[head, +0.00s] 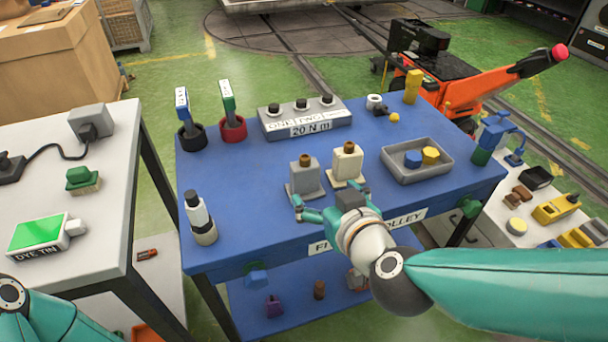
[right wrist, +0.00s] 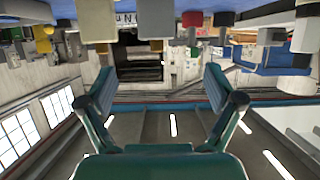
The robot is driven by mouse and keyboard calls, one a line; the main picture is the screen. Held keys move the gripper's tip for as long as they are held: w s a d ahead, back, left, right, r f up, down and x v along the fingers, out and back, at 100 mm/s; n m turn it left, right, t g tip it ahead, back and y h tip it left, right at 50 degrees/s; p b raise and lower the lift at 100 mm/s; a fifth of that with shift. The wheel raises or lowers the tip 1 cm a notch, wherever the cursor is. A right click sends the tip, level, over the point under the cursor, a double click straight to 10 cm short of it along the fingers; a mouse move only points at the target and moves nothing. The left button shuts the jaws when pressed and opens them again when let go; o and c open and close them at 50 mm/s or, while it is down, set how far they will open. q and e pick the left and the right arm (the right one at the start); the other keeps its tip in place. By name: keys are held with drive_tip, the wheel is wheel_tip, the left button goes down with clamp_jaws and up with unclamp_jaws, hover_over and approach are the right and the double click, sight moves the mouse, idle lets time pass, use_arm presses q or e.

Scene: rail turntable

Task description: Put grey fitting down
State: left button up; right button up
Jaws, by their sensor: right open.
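The grey fitting (head: 304,181), a block with a brown knob on top, stands upright on the blue trolley top (head: 245,165). A similar cream fitting (head: 347,166) stands just to its right. My right gripper (head: 331,200) is open at the front of the two fittings, its fingers spread wide. In the right wrist view, which looks upside down, nothing is between the fingertips (right wrist: 160,80). The grey fitting (right wrist: 155,20) and the cream fitting (right wrist: 97,20) show beyond them, apart from the fingers. My left gripper is out of view.
A grey tray (head: 440,174) with blue and yellow pieces stands to the right. A 20 N m stand (head: 310,118) is behind, and a white bottle (head: 198,216) is at front left. The trolley top left of the grey fitting is clear.

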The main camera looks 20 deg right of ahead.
sight(308, 174)
drive_tip(key=p+x, duration=0.5)
drive_tip(key=x, duration=0.1)
drive_tip(key=shift+w, duration=0.1)
drive_tip(key=shift+x, duration=1.2)
drive_tip(key=shift+d+f+x, duration=0.1)
drive_tip(key=shift+f+x, duration=0.1)
drive_tip(key=shift+x, duration=1.25)
drive_tip(key=shift+d+f+x, duration=0.15)
drive_tip(key=shift+f+x, duration=0.1)
drive_tip(key=shift+x, duration=1.2)
drive_tip(key=shift+s, duration=0.25)
drive_tip(key=shift+r, duration=0.1)
drive_tip(key=c, duration=1.6)
